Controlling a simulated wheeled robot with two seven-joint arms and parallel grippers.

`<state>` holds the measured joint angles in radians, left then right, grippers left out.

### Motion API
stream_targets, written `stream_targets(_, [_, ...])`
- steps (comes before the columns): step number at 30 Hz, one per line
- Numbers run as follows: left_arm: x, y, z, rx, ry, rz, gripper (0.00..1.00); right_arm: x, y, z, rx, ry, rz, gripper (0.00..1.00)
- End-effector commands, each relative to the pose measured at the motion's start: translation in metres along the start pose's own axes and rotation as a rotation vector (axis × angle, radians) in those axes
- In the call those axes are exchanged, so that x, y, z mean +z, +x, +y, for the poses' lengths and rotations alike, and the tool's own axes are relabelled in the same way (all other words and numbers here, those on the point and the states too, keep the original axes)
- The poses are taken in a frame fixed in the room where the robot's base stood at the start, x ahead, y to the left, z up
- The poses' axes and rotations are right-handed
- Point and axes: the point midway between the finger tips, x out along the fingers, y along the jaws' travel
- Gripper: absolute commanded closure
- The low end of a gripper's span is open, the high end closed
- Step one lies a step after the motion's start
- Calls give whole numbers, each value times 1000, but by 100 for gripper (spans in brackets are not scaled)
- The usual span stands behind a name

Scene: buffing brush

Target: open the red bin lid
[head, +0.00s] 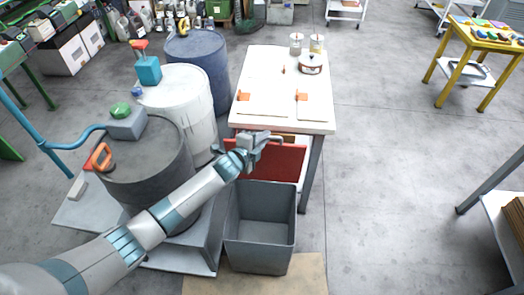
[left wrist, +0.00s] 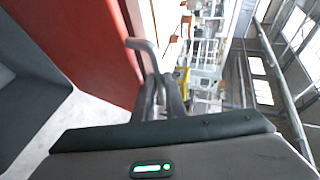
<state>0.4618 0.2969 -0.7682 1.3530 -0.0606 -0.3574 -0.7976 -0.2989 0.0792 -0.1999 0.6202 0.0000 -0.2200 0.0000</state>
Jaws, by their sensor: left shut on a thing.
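The grey bin (head: 260,258) stands on the floor at the near end of the white table, and its dark inside shows from above. Its red lid (head: 284,164) stands up along the bin's far side, by the table end. My left gripper (head: 268,139) is at the lid's upper edge, shut on the grey lid handle (head: 279,140). In the left wrist view the red lid (left wrist: 92,50) fills the upper left, and the bent handle (left wrist: 143,48) runs into the gripper fingers (left wrist: 165,98). My right gripper is out of view.
The white table (head: 268,75) behind the lid holds jars and orange items. A dark drum (head: 150,165), a white drum (head: 190,110) and a blue drum (head: 203,60) stand left of it.

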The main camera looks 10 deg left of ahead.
Motion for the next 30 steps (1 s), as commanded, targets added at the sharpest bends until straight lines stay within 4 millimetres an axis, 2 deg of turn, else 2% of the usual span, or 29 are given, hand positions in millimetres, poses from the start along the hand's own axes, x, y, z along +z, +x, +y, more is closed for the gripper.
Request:
stream_targets(15, [27, 56, -18, 200, -76, -9, 100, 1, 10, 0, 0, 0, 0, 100])
stream_targets(22, [33, 69, -21, 245, -95, -10, 100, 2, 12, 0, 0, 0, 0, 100])
stream_targets(30, [34, 73, -21, 264, -104, -9, 100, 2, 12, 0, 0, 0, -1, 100])
